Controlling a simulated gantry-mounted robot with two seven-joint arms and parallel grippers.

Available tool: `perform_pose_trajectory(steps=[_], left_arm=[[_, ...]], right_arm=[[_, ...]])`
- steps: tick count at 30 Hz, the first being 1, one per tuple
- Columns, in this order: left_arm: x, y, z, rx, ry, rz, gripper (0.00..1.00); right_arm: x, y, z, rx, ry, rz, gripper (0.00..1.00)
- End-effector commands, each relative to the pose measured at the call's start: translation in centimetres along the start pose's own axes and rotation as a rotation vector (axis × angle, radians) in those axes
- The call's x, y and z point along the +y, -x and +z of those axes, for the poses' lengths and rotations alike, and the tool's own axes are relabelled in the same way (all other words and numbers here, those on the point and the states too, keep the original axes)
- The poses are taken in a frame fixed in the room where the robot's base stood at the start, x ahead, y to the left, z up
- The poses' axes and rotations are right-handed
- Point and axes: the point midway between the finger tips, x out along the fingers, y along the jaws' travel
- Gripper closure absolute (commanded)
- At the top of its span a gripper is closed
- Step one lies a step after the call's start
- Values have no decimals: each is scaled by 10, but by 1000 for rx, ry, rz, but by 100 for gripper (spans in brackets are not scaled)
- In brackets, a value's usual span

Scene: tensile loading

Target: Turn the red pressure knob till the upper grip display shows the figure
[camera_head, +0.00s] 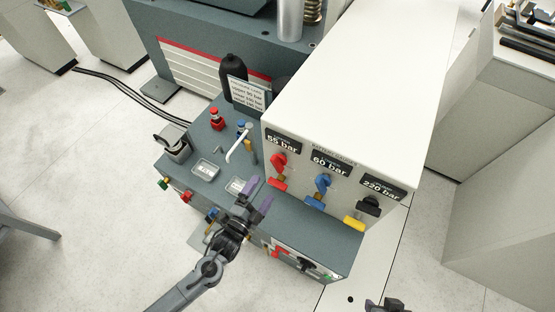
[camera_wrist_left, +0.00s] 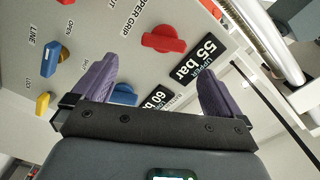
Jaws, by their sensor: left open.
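The red pressure knob (camera_head: 278,160) is on the white cabinet's front, below the upper grip display (camera_head: 283,142), which reads 55 bar. In the left wrist view the red knob (camera_wrist_left: 163,39) lies ahead of the fingers, with the 55 bar display (camera_wrist_left: 200,62) beside it. My left gripper (camera_head: 258,194) is open and empty, its purple fingers apart from the knob, left of and below it in the head view. A dark part at the bottom edge of the head view seems to be my right gripper (camera_head: 386,305); its fingers cannot be made out.
A blue knob (camera_head: 323,184) under a 60 bar display and a black knob (camera_head: 369,206) under a 220 bar display stand to the right. Red, blue and yellow levers (camera_head: 353,223) sit below. A printed card (camera_head: 246,94) and a white lever (camera_head: 238,143) stand left.

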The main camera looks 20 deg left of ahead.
Motion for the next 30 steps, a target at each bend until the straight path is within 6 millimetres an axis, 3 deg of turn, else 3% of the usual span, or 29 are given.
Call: perform_pose_trajectory(steps=[8, 21, 30], left_arm=[[-6, -28, -2, 16, -22, -18, 0], [-6, -95, -4, 16, -20, -15, 0], [-7, -112, -4, 16, -20, -15, 0]], right_arm=[[-2, 2, -1, 0, -6, -6, 57], [-2, -6, 2, -1, -5, -5, 57], [0, -8, 3, -2, 3, 2, 57]])
